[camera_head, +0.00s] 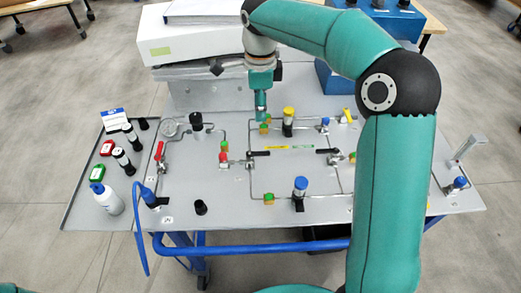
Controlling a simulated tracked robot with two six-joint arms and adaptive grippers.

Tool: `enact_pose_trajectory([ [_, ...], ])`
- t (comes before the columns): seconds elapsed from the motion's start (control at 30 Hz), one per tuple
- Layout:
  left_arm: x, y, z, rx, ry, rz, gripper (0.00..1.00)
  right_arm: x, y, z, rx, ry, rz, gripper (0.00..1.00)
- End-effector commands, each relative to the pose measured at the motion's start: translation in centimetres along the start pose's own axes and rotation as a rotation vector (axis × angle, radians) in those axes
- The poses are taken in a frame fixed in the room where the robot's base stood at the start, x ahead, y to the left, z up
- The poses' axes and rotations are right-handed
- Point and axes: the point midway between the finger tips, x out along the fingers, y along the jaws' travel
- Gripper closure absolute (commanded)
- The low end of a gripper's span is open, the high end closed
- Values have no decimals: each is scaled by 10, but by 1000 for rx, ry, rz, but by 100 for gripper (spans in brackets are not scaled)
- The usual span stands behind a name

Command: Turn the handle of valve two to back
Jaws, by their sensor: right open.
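The grey analyser panel (222,195) carries thin tubing and several valves. One valve has a red handle (160,150) tilted upright at the left. A black handle (259,153) in the middle points to the right, and another black handle (326,151) further right points to the left. A yellow handle (347,115) is at the back right. The number labels are too small to read, so I cannot tell which is valve two. My right gripper (260,116) points down over the panel's back middle, behind the middle black handle and apart from it. It is open and empty. My left gripper is out of view.
Upright fittings with yellow (289,115) and blue (300,187) tops rise from the panel. A side tray (87,180) holds a white bottle (106,199) and small parts. A white box (195,42) stands behind.

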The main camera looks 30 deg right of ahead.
Motion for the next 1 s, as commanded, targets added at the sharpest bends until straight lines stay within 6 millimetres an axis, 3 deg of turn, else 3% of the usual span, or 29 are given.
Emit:
enact_pose_trajectory([
  [0.27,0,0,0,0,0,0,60,36,1,-7,10,3,5,58],
  [0.7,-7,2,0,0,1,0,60,129,1,-8,12,3,5,58],
  [1.0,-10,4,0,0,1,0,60,162,1,-7,12,1,2,58],
])
